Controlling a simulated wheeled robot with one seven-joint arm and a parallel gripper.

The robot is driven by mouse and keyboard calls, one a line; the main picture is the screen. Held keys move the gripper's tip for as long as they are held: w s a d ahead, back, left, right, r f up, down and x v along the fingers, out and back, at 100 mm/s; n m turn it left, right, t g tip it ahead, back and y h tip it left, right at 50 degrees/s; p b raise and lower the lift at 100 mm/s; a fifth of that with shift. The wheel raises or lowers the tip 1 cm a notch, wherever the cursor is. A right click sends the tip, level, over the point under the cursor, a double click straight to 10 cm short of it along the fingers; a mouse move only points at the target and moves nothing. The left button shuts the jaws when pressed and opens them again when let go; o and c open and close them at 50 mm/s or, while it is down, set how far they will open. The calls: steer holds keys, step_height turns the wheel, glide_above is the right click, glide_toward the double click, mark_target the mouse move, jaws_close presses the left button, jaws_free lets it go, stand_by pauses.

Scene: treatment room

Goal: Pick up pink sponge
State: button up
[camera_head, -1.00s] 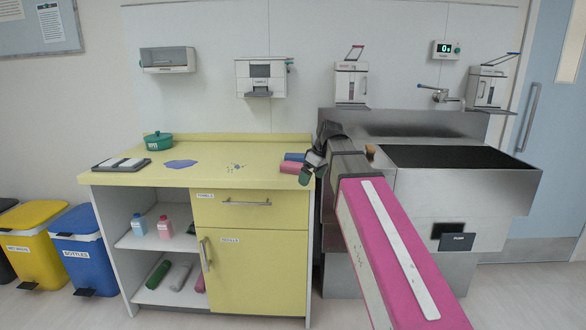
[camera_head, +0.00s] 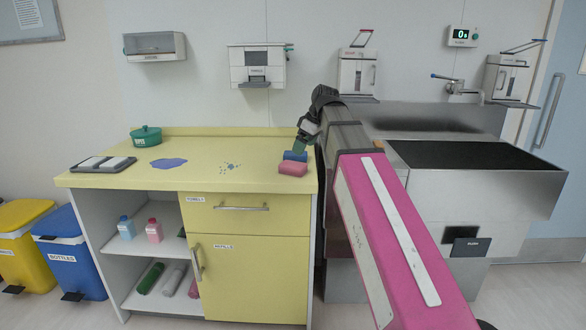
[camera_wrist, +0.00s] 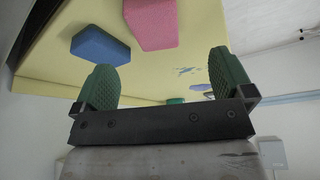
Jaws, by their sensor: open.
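The pink sponge (camera_head: 293,168) lies on the yellow counter top near its right front corner. The blue sponge (camera_head: 295,156) lies just behind it. My gripper (camera_head: 304,143) is above the counter's right end, close behind and over the blue sponge. In the wrist view the pink sponge (camera_wrist: 152,24) is beyond the fingers, partly cut off by the top edge, with the blue sponge (camera_wrist: 100,45) to its left. My gripper (camera_wrist: 162,82) has its two green fingers apart, and nothing is between them.
The yellow counter (camera_head: 120,180) also holds a tray (camera_head: 103,164), a green pot (camera_head: 146,136), a blue spill (camera_head: 168,164) and small specks (camera_head: 232,166). A steel sink (camera_head: 440,190) stands to the right. The counter's middle front is clear.

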mark_target(296, 165)
steer(key=x, duration=0.4)
steer(key=shift+f, duration=0.15)
steer(key=shift+w+d+x, duration=0.1)
steer(key=shift+w+x, duration=0.05)
steer(key=shift+x, duration=1.2)
steer(key=shift+w+d+x, duration=0.1)
steer(key=shift+w+x, duration=0.1)
steer(key=shift+x, duration=1.15)
steer(key=shift+c, duration=0.3)
steer(key=c, duration=1)
